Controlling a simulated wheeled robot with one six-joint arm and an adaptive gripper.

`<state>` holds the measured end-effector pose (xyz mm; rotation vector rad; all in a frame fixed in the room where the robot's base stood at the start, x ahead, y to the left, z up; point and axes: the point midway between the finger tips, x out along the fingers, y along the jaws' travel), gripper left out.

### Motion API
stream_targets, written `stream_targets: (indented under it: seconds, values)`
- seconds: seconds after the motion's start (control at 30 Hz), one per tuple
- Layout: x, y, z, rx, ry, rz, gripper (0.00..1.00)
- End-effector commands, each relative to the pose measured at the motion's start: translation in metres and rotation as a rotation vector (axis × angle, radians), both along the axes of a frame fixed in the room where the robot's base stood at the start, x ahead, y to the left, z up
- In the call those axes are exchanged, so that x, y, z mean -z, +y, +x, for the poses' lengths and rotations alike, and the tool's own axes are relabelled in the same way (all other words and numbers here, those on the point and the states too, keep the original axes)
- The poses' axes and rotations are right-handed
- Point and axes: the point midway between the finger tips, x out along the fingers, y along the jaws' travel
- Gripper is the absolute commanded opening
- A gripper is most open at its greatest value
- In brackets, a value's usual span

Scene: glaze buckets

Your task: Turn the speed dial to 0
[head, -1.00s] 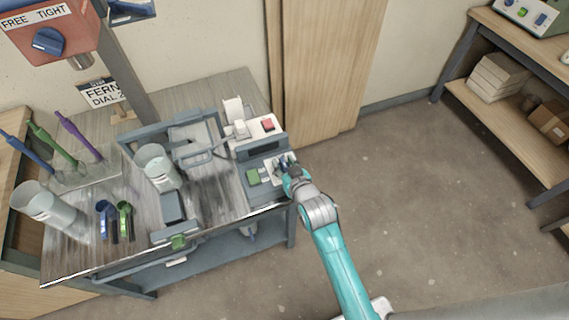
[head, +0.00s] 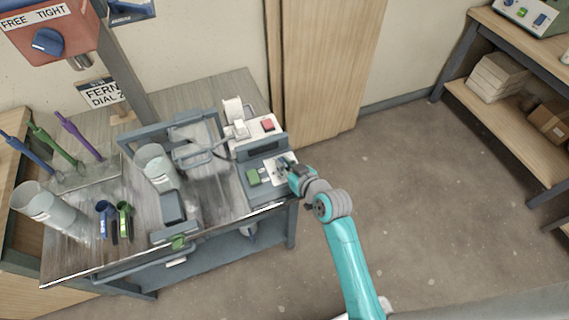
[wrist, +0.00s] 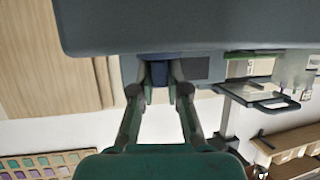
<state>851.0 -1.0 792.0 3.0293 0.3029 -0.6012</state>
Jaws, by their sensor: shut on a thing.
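The speed dial is a small blue knob (wrist: 158,75) between my fingertips in the wrist view. It sits on the pale plate (head: 276,180) at the right end of the grey machine's control panel. My gripper (head: 286,165) is at this plate in the head view and is shut on the dial. It also shows in the wrist view (wrist: 159,82), with one finger on each side of the knob. In the head view the gripper mostly hides the dial, and I cannot read its pointer or setting.
Cups (head: 155,164) and several tools stand on the bench at left. The floor to the right is clear.

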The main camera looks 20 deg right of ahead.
Motion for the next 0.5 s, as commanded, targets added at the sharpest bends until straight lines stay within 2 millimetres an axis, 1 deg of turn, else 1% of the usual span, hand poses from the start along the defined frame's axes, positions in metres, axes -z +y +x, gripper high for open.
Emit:
stream_targets:
  seconds: [0.03,0.27,0.5]
  values:
    - [0.0003,-0.0025,0.0002,-0.023,0.001,0.002,0.00]
    - [0.0001,-0.0037,0.0009,-0.166,0.000,0.002,0.00]
    - [-0.0006,-0.0061,0.0027,-0.366,-0.001,0.001,0.00]
